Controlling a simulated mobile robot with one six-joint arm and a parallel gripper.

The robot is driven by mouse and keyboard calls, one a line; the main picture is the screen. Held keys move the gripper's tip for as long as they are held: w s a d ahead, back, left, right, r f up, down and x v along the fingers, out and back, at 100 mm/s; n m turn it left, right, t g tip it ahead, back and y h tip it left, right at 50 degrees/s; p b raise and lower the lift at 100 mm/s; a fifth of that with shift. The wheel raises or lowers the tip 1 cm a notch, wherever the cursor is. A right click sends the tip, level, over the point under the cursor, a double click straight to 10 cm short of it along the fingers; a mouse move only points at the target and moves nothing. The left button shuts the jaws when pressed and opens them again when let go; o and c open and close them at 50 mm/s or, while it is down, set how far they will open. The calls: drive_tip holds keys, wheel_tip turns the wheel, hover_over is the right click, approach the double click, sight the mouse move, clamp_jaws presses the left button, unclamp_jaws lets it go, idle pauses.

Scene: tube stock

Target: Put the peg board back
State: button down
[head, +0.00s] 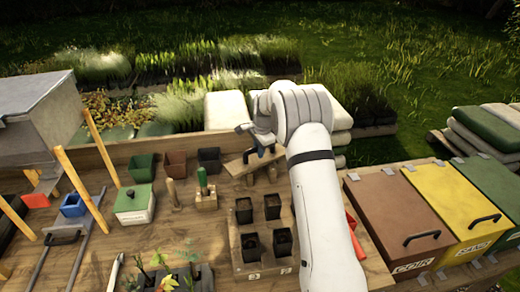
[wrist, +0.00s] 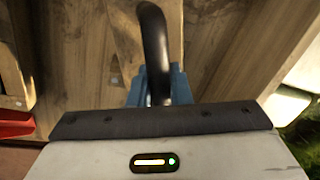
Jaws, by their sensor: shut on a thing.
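My gripper (head: 258,150) is shut on the dark curved handle (wrist: 154,45) of the wooden peg board (head: 238,167). In the head view the board is tilted, its right end higher, and seems to be above the bench behind the black pots. Short pegs appear to point down from its underside. In the wrist view my blue jaws (wrist: 153,85) close around the handle's lower end. Wood fills much of that view behind the handle, and I cannot tell there where the board ends and the bench begins. My arm hides part of the bench to the right.
A wooden tray (head: 248,269) with several black pots is in front of the board. A wooden block (head: 206,202) with a green-handled tool stands to its left. Empty pots (head: 209,159) are at the back. Brown (head: 395,215) and yellow (head: 455,200) lidded bins stand right.

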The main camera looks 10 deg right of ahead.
drive_tip(key=shift+f, duration=0.15)
drive_tip(key=shift+f, duration=0.1)
drive_tip(key=shift+f+b, duration=0.5)
drive_tip(key=shift+b, duration=0.05)
drive_tip(key=c, duration=1.3)
unclamp_jaws()
drive_tip(key=shift+c, duration=0.2)
